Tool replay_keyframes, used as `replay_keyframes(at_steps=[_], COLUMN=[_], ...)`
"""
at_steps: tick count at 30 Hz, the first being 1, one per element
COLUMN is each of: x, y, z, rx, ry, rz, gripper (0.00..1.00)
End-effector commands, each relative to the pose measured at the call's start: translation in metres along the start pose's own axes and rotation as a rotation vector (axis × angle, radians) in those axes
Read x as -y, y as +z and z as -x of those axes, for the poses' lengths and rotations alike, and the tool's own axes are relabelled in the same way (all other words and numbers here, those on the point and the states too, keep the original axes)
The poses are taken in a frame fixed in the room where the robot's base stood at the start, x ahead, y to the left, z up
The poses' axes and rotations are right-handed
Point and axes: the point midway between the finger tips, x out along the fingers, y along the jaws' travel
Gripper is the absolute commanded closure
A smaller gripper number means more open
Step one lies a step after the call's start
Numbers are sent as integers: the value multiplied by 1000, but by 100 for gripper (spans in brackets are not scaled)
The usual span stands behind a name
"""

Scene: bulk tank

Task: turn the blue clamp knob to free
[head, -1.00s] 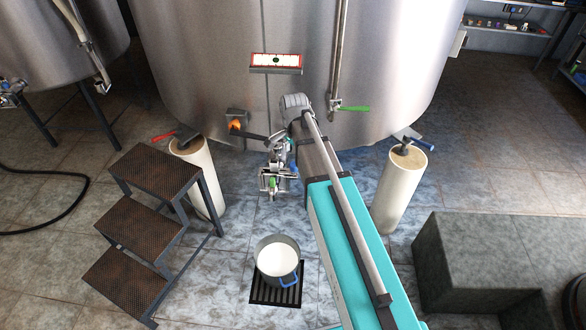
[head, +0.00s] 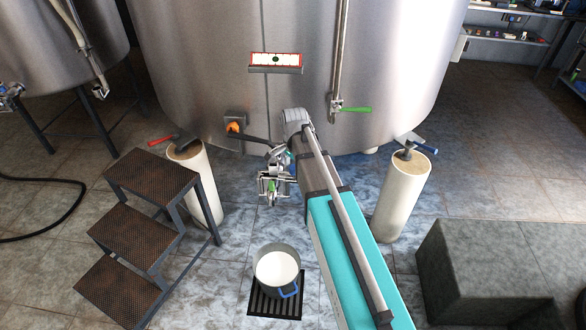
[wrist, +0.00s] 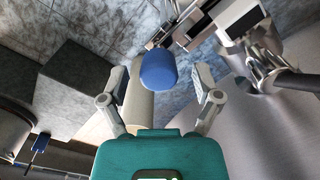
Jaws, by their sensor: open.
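The blue clamp knob (wrist: 158,70) shows in the wrist view as a rounded blue block, near the middle of the picture. My gripper (wrist: 160,80) is open, with one finger on each side of the knob and a visible gap on both sides. I cannot tell how deep the knob sits between the fingertips. In the head view my gripper (head: 272,187) hangs low in front of the big steel tank, beside metal fittings. I cannot make out the knob clearly there.
A bucket of white liquid (head: 277,269) stands on a dark floor grate (head: 262,304). Another post (head: 403,195) and a grey block (head: 490,270) are at right. Metal fittings (wrist: 225,32) lie close by the knob.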

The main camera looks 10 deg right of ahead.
Motion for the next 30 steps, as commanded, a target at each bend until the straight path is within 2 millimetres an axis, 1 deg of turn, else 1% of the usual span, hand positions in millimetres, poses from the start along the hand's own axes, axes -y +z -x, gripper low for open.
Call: replay_keyframes(at_steps=[5, 6, 8, 9, 14, 18, 19, 20, 30], x=[0, 0, 0, 0, 0, 0, 0, 2, 2], y=[0, 0, 0, 0, 0, 0, 0, 3, 2], z=[0, 0, 0, 0, 0, 0, 0, 0, 0], rx=[0, 0, 0, 0, 0, 0, 0, 0, 1], ry=[0, 0, 0, 0, 0, -1, -1, -1, -3], rz=[0, 0, 0, 0, 0, 0, 0, 0, 46], gripper=[18, 22, 33, 41, 70, 96, 100, 100, 100])
